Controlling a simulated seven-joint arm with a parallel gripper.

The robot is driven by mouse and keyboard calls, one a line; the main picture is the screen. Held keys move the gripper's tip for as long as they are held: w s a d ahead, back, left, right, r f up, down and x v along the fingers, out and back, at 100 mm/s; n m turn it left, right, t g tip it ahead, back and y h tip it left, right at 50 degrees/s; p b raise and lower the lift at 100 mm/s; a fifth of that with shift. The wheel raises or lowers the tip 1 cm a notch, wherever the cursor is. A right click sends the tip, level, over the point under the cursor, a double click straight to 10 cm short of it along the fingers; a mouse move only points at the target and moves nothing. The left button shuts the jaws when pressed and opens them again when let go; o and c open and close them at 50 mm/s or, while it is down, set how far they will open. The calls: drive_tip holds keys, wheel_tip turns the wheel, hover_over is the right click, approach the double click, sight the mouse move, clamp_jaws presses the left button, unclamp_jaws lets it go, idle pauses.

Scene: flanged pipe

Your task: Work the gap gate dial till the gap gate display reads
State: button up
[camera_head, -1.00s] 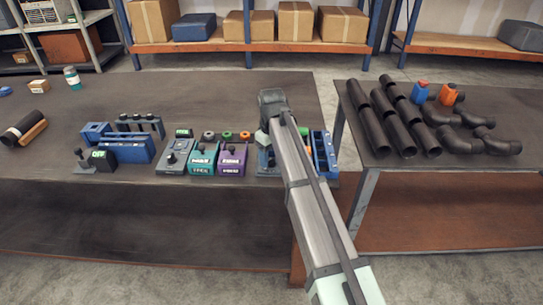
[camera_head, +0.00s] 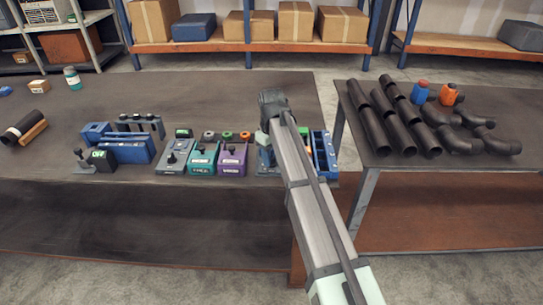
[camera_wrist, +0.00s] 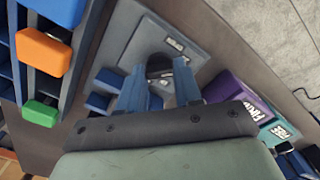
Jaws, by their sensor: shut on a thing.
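In the wrist view my gripper (camera_wrist: 160,88) points down at a grey plate fixture (camera_wrist: 205,45). Its two blue fingers are closed on a dark round knob (camera_wrist: 160,66), which looks like the gap gate dial. A small label or display (camera_wrist: 175,44) sits on the plate just beyond the knob, too small to read. Blue blocks (camera_wrist: 98,102) stand on the plate beside the fingers. In the head view my arm covers most of this fixture, and the fingertips and knob are hidden behind it.
A purple box (camera_head: 232,160) and a teal box (camera_head: 203,160) stand close to the left of the fixture. A blue compartment tray (camera_head: 325,160) is close on its right; the wrist view shows orange (camera_wrist: 42,50) and green (camera_wrist: 40,113) blocks there. Pipes (camera_head: 385,110) lie on the right table.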

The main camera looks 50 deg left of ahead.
sight(272, 159)
drive_tip(key=shift+m, duration=0.3)
drive_tip(key=m, duration=0.4)
drive_tip(key=shift+m, duration=2)
drive_tip(key=o, duration=1)
drive_tip(key=shift+o, duration=0.2)
drive_tip(key=shift+r, duration=0.15)
wheel_tip(272, 159, up, 14)
drive_tip(key=shift+f, duration=0.2)
